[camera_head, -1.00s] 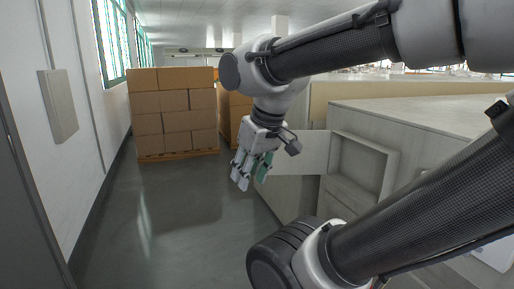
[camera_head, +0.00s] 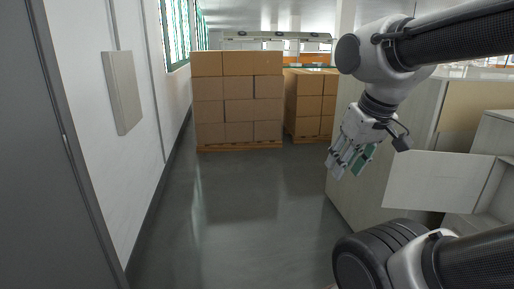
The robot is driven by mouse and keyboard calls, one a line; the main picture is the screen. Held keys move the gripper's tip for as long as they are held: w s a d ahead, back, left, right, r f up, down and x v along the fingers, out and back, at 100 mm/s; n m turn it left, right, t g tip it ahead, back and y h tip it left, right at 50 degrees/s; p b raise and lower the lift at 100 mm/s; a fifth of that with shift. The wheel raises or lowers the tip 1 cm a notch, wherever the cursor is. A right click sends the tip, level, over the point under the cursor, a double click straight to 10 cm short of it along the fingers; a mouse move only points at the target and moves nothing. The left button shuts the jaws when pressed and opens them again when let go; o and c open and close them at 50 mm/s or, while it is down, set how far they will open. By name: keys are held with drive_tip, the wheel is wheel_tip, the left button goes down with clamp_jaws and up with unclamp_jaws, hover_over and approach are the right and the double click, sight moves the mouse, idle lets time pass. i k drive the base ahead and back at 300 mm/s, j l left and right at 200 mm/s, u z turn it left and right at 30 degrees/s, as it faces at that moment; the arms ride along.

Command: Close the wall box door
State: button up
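The wall box door (camera_head: 432,184) is a pale flat panel at the right, standing swung open. The wall box (camera_head: 492,190) it hangs on is a pale open recess in the light panelled wall, cut off by the right picture edge. My gripper (camera_head: 348,162) hangs left of the door's free edge in the picture, pointing down and left. Its fingers, with a green pad showing, look apart, and nothing is seen between them. It looks clear of the door, though the depth gap is hard to judge. My arm hides the lower part of the box.
A closed grey panel (camera_head: 123,92) is on the left wall, beside a dark grey door (camera_head: 45,170). Pallets of cardboard boxes (camera_head: 238,97) stand ahead, with another stack (camera_head: 311,103) behind. The grey floor (camera_head: 235,220) between is clear.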

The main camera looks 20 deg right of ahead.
sight(418, 180)
drive_tip(key=i+j+z, duration=0.1)
drive_tip(key=i+z, duration=0.2)
drive_tip(key=z, duration=0.15)
drive_tip(key=i+j+z, duration=0.15)
drive_tip(key=i+z, duration=0.15)
drive_tip(key=z, duration=0.15)
drive_tip(key=i+j+z, duration=0.25)
drive_tip(key=z, duration=0.15)
drive_tip(key=i+j+z, duration=0.2)
drive_tip(key=j+z, duration=0.25)
drive_tip(key=i+j+z, duration=0.2)
drive_tip(key=z, duration=0.25)
drive_tip(key=i+j+z, duration=0.1)
drive_tip(key=j+z, duration=0.3)
drive_tip(key=i+j+z, duration=0.1)
drive_tip(key=j+z, duration=0.2)
drive_tip(key=z, duration=0.15)
drive_tip(key=j+z, duration=0.45)
drive_tip(key=k+j+z, duration=0.35)
drive_tip(key=k+j, duration=0.25)
